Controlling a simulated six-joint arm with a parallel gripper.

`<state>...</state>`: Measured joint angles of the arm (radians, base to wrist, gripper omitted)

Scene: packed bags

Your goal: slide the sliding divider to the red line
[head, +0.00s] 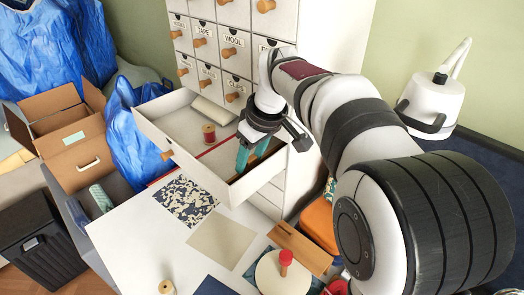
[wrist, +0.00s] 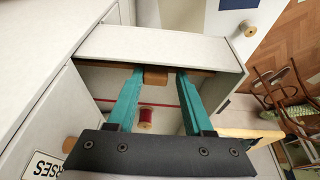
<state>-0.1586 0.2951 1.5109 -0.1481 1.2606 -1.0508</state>
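The sliding divider (wrist: 156,77) is a brown wooden strip with a block-like tab, seen in the wrist view close along one side wall of the open white drawer (head: 160,127). The red line (wrist: 104,101) runs across the drawer floor, apart from the divider; it also shows in the head view (head: 214,149). My gripper (head: 249,158) reaches down into the drawer. Its two teal fingers (wrist: 157,75) are apart on either side of the tab, with a visible gap on the right. The head view largely hides the divider behind the fingers and drawer wall.
A red spool (head: 209,133) stands in the drawer beyond the red line, and a cream block (head: 213,110) lies further back. The labelled cabinet (head: 230,45) rises behind. Below is a white table (head: 140,235) with patches and a wooden piece (head: 300,248).

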